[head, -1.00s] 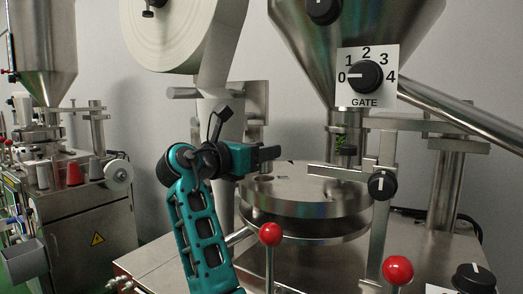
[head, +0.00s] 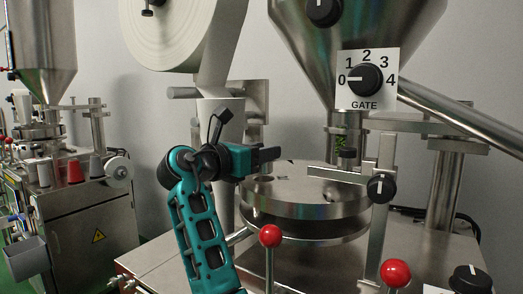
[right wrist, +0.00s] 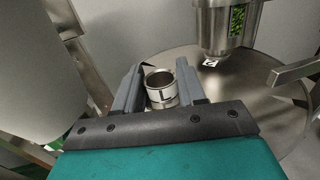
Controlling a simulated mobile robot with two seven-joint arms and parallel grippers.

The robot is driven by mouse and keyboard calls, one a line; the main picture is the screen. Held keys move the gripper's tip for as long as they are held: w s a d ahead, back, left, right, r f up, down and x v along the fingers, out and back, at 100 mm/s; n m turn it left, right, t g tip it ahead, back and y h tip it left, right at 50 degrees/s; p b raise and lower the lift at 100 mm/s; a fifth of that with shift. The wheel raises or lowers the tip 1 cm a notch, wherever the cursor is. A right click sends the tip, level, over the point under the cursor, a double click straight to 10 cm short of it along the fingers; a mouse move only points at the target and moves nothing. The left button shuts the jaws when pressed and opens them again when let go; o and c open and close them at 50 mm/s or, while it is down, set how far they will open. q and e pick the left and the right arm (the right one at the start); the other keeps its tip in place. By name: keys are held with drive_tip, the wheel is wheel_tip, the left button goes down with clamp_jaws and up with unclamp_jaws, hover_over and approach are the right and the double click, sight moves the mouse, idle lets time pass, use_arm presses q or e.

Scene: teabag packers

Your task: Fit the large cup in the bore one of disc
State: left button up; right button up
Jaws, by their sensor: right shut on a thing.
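The round metal disc (head: 285,203) lies flat on the machine, below the hopper outlet. My right gripper (head: 268,155) is over the left back part of the disc in the head view. In the right wrist view (right wrist: 160,82) its two fingers are shut on a small metal cup (right wrist: 162,98) with a dark mark on its side. The cup's open top shows, and it looks upright. The cup is hidden behind the gripper in the head view. My left gripper is out of view.
The hopper outlet tube (right wrist: 213,30) with green filling stands over the disc. A metal bracket with a black knob (head: 381,187) reaches over the disc's right side. Two red ball levers, (head: 270,236) and (head: 396,272), stand in front. A paper roll (head: 180,30) hangs behind my arm.

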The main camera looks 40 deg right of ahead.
sight(261, 173)
drive_tip(key=shift+f, duration=1.95)
idle(0.9)
drive_tip(key=o, duration=1.2)
drive_tip(key=shift+f, duration=0.15)
drive_tip(key=shift+c, duration=0.2)
drive_tip(key=shift+a+f, duration=0.1)
drive_tip(key=shift+a, duration=0.5)
drive_tip(key=s+a, duration=0.1)
drive_tip(key=a, duration=1)
drive_tip(key=shift+a+r+b, duration=0.35)
drive_tip(key=shift+r, duration=0.05)
